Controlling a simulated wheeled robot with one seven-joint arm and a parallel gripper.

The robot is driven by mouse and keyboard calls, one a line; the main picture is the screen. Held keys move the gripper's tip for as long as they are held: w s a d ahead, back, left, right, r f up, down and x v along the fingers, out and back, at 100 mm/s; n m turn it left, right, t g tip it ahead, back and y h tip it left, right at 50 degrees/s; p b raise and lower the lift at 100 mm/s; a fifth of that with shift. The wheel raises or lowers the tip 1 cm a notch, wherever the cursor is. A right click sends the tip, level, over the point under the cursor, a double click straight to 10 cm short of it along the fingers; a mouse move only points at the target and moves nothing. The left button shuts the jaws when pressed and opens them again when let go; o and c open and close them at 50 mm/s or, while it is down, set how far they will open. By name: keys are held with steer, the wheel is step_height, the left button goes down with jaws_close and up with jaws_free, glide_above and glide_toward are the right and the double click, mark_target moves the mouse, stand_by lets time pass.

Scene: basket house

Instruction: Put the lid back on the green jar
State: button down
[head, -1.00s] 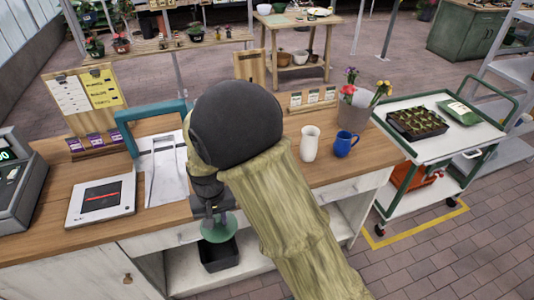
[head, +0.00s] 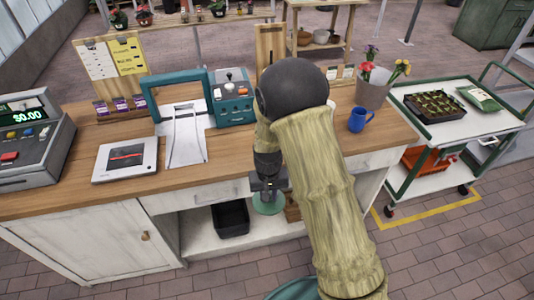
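My gripper (head: 269,186) points down in front of the counter's front edge, below the level of its top. It appears shut on a round green lid (head: 269,205), which hangs under the fingers. The fingertips are small and dark, so the exact grip is hard to see. I cannot make out a green jar in the head view. My arm covers part of the counter, where a jar could be hidden.
The wooden counter (head: 60,198) holds a cash register (head: 35,140), a flat tablet (head: 126,158), a teal machine (head: 233,98), a blue mug (head: 361,120) and a flower pot (head: 373,95). A black bin (head: 230,218) sits on the shelf below. A cart (head: 410,103) stands right.

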steer(key=d+f, duration=0.4)
steer(key=d, duration=0.3)
steer(key=w+d+f+m, duration=0.1)
steer(key=d+f, duration=0.4)
steer(key=d, duration=0.2)
steer(key=shift+d+m, duration=0.15)
steer(key=shift+m, duration=0.15)
steer(key=shift+w+f, duration=0.1)
